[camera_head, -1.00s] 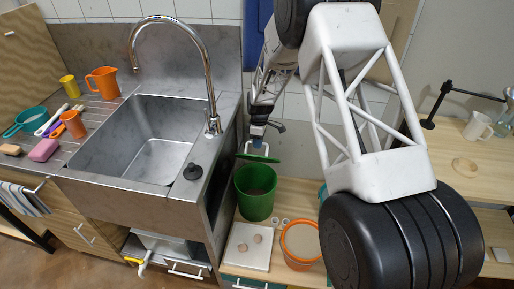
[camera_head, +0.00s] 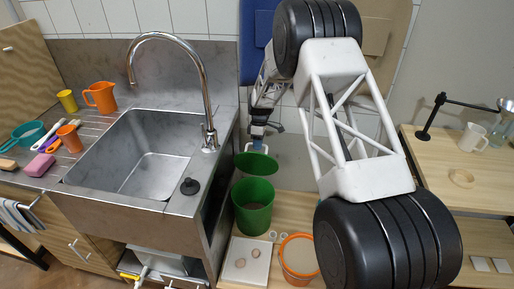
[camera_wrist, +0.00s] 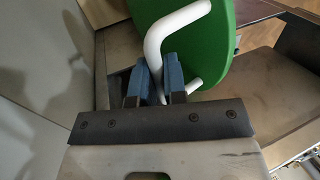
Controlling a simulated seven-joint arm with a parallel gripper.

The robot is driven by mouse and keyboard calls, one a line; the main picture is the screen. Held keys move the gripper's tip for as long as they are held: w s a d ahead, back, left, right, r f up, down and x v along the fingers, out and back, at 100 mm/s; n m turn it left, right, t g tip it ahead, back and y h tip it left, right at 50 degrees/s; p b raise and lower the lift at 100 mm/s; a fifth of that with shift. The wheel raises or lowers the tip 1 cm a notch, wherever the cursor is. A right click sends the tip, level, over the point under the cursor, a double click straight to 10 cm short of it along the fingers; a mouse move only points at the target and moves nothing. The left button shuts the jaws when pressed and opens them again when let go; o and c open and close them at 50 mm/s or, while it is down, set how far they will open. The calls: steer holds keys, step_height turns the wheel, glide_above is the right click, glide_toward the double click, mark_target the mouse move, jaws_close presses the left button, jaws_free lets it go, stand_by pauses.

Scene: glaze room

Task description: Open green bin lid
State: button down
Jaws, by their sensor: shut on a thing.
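The green bin (camera_head: 253,212) stands on the wooden surface just right of the sink, and its mouth is uncovered. Its round green lid (camera_head: 255,166) is above the bin's back side, tilted up and apart from the rim as far as I can see. My gripper (camera_head: 257,143) is above the lid. In the wrist view my gripper's blue fingers (camera_wrist: 160,82) are shut on the white bar handle (camera_wrist: 174,24) of the lid (camera_wrist: 213,42). The lid's far edge is cut off in that view.
The sink (camera_head: 140,150) with its tall faucet is left of the bin. A white board (camera_head: 247,262) with two small round pieces, and an orange-rimmed bucket (camera_head: 299,258), stand in front of the bin. A wooden table (camera_head: 440,185) with a mug is at the right.

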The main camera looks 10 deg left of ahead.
steer(key=shift+w+d, duration=0.1)
stand_by(0.3)
steer(key=c, duration=1.2)
jaws_free()
steer(key=shift+o, duration=0.2)
